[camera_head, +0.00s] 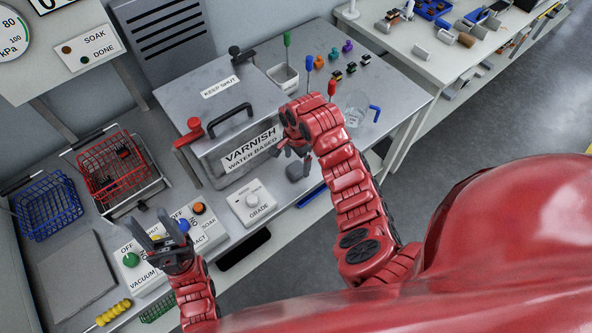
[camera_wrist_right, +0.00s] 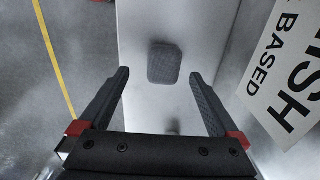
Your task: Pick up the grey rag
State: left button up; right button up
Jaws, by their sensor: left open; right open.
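The grey rag (camera_head: 298,171) is a small dark grey rounded pad on the light surface in front of the varnish box. In the right wrist view the rag (camera_wrist_right: 164,62) lies flat, just beyond and between my fingertips. My right gripper (camera_head: 290,152) is open above and slightly behind the rag, with its fingers apart in the wrist view (camera_wrist_right: 159,82). Nothing is between the fingers, and I cannot tell the exact height gap. My left gripper (camera_head: 152,229) is open and empty over the control boxes at the lower left.
The varnish box (camera_head: 210,135) with a handle stands close to my right gripper. A grade dial box (camera_head: 251,204) sits left of the rag. A red basket (camera_head: 112,172) and a blue basket (camera_head: 48,207) stand at left. A glass jar (camera_head: 356,106) is behind my right arm.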

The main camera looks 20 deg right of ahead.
aim_at(295, 168)
jog(key=shift+a+f+p, duration=0.1)
jog(key=shift+f+p, duration=0.2)
jog(key=shift+p, duration=0.05)
jog(key=f, duration=0.1)
jog(key=f+p, duration=0.1)
jog(key=shift+w+a+f, duration=0.15)
jog(key=shift+a+f, duration=0.1)
jog(key=shift+f, duration=0.85)
jog(key=shift+w, duration=0.1)
jog(key=c, duration=1.4)
jog(key=shift+c, duration=0.2)
jog(key=shift+r, duration=0.15)
